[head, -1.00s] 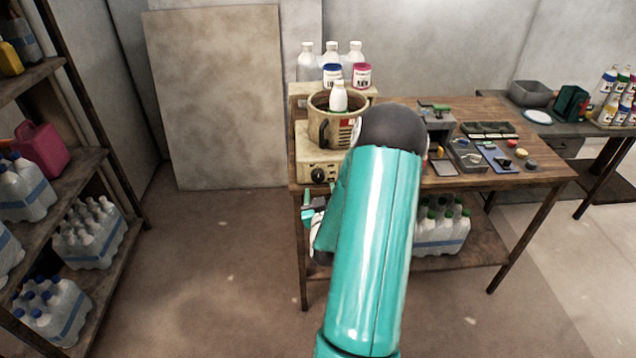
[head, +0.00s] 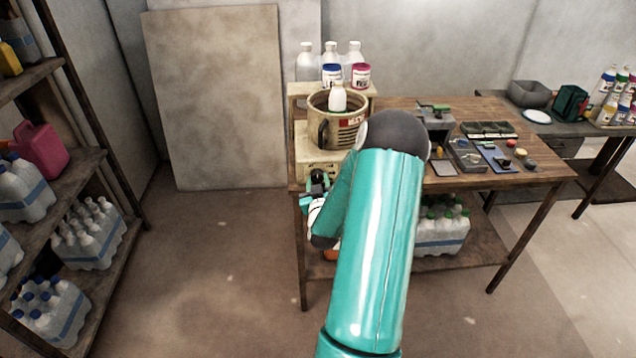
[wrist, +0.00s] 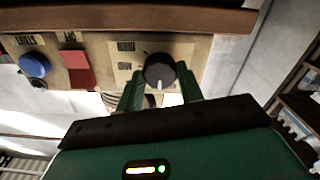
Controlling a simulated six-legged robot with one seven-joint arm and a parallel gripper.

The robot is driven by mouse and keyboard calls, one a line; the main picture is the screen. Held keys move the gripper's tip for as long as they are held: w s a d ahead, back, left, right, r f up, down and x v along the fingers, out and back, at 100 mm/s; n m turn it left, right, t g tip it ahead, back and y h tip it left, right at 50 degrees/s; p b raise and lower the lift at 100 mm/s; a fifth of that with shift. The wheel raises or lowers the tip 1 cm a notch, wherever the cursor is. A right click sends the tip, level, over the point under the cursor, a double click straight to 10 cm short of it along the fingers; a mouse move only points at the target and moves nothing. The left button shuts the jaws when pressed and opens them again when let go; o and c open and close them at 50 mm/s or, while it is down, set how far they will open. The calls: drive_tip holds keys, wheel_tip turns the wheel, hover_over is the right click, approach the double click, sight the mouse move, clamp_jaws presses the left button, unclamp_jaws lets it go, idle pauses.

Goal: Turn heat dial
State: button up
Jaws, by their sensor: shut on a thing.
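The heat dial (wrist: 159,71) is a dark round knob with a pale pointer line, on the cream front panel (wrist: 205,50) of the stirrer base in the wrist view. My gripper (wrist: 160,84) has its two green fingers on either side of the dial and is shut on it. In the head view my gripper (head: 314,190) is at the front face of the cream base (head: 312,160), low at the left end of the bench. The dial is largely hidden there by the gripper. A pot (head: 333,128) with a white bottle in it stands on the base.
A blue button (wrist: 34,65) and a red switch (wrist: 77,68) sit on the same panel, left of the dial. The wooden bench (head: 400,200) holds trays and small parts to the right. Shelves of bottles stand at far left; the floor between is clear.

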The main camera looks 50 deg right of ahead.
drive_tip(key=m, duration=0.4)
drive_tip(key=shift+m, duration=2.4)
drive_tip(key=o, duration=1)
drive_tip(key=shift+s+a, duration=0.1)
drive_tip(key=v, duration=1.3)
drive_tip(key=shift+s+a, duration=0.2)
drive_tip(key=shift+a, duration=0.05)
drive_tip(key=shift+w, duration=0.1)
